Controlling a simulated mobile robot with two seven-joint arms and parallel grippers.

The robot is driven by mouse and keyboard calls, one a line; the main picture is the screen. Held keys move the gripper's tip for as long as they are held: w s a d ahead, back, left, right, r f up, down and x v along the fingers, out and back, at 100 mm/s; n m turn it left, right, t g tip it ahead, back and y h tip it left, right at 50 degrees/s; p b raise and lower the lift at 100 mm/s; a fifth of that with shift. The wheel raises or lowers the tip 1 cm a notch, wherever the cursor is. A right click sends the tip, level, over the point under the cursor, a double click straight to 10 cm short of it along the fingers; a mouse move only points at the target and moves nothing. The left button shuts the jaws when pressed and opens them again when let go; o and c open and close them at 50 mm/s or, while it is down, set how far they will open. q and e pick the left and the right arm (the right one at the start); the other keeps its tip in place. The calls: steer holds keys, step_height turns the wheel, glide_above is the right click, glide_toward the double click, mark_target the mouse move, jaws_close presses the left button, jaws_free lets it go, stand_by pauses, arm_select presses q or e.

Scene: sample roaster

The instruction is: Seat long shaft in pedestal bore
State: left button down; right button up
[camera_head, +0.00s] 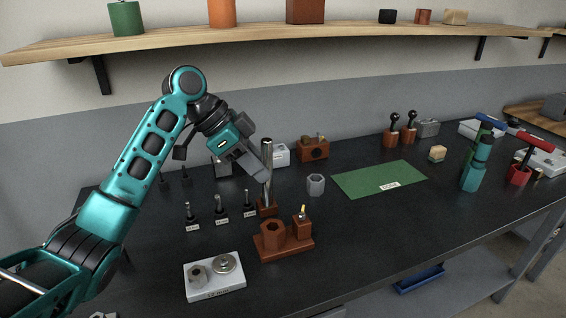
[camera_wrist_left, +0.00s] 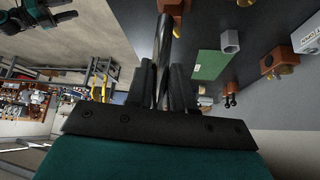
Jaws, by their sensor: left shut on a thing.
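The long shaft (camera_head: 267,155) is a grey metal rod, standing close to upright in the head view. My left gripper (camera_head: 262,173) is shut on it, with the fingers on either side. In the left wrist view the shaft (camera_wrist_left: 164,40) runs up between the fingers (camera_wrist_left: 161,70). Its lower end meets a small brown block (camera_head: 267,209), which looks like the pedestal and also shows in the left wrist view (camera_wrist_left: 174,7). I cannot tell how far the shaft is inside the bore.
A brown fixture with a hexagonal post (camera_head: 284,245) stands just in front. A white tray (camera_head: 216,283) with metal parts is front left. Several small black-handled tools (camera_head: 221,214) stand to the left.

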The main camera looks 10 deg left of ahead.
arm_select(q)
steer(key=shift+w+d+r, duration=0.1)
steer(key=shift+w+d, duration=0.15)
steer(key=shift+d, duration=0.2)
arm_select(e)
steer(key=shift+w+d, duration=0.15)
steer(key=shift+d, duration=0.4)
arm_select(q)
steer(key=shift+a, duration=0.1)
arm_select(e)
steer(key=shift+a, duration=0.1)
arm_select(q)
steer(key=shift+f+b, duration=1)
steer(key=shift+f, duration=1.8)
arm_select(e)
steer(key=shift+f, duration=0.95)
steer(key=shift+r, duration=0.2)
arm_select(q)
steer(key=shift+s+p, duration=0.1)
steer(key=shift+p, duration=0.45)
arm_select(e)
steer(key=shift+r, duration=0.35)
